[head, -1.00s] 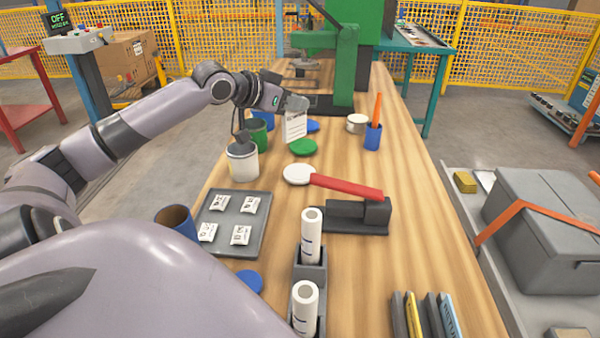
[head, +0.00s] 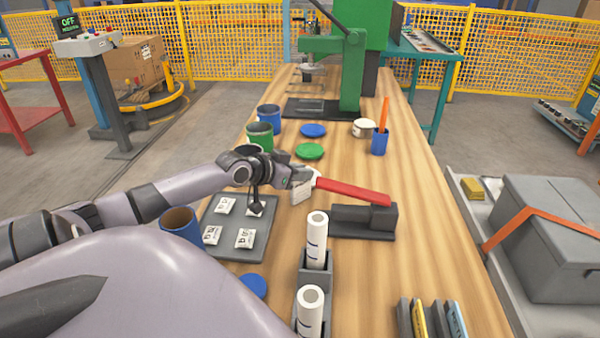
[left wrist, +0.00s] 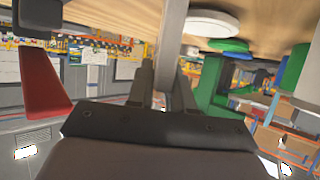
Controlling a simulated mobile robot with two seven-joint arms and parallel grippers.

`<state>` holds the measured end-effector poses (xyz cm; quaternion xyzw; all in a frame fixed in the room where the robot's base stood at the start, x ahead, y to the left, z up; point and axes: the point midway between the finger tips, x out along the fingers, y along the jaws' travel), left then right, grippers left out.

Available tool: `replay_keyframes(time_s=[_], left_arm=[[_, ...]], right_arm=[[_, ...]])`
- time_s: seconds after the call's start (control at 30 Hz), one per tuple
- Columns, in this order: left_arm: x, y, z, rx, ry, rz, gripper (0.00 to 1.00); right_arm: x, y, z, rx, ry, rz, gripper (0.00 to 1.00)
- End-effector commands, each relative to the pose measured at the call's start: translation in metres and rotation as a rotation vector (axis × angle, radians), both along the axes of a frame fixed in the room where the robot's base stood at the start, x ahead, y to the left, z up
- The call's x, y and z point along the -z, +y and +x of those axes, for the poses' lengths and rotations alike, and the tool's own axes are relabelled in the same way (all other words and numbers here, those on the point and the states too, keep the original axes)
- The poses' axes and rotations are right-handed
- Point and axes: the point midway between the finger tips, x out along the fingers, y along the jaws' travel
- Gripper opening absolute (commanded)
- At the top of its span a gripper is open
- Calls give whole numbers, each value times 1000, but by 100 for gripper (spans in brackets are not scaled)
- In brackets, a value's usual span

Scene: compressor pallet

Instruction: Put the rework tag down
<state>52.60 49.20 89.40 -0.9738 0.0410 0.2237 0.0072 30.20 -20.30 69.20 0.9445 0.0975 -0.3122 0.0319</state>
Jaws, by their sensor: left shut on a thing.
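The rework tag (head: 302,193) is a small white card with faint print. It hangs below the jaws of my left gripper (head: 301,177), which is shut on it. The gripper is over the wooden table, just left of the red lever, and partly covers the white disc (head: 311,172). I cannot tell whether the tag's lower edge touches the table. In the left wrist view the two fingers (left wrist: 165,85) are close together with a pale strip (left wrist: 172,35) between them, seen edge-on. My right gripper is not in view.
The red lever (head: 352,191) of the dark sealer (head: 365,219) is close on the right. A grey tray (head: 229,232) with white packets is left, partly under my arm. White rolls (head: 316,241) stand nearer. Green (head: 310,151) and blue (head: 313,130) discs lie beyond. Bare wood (head: 430,250) is at right.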

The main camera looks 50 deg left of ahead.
Motion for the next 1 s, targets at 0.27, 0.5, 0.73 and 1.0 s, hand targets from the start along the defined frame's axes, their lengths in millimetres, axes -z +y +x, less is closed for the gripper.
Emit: replay_keyframes(time_s=[0.27, 0.5, 0.73, 1.0], left_arm=[[1, 0, 0, 0, -1, 1, 0], [2, 0, 0, 0, -1, 1, 46], [0, 0, 0, 0, -1, 1, 46], [-6, 2, -14, -1, 2, 3, 46]], right_arm=[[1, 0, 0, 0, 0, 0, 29], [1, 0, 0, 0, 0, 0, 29], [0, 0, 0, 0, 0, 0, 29], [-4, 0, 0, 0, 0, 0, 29]])
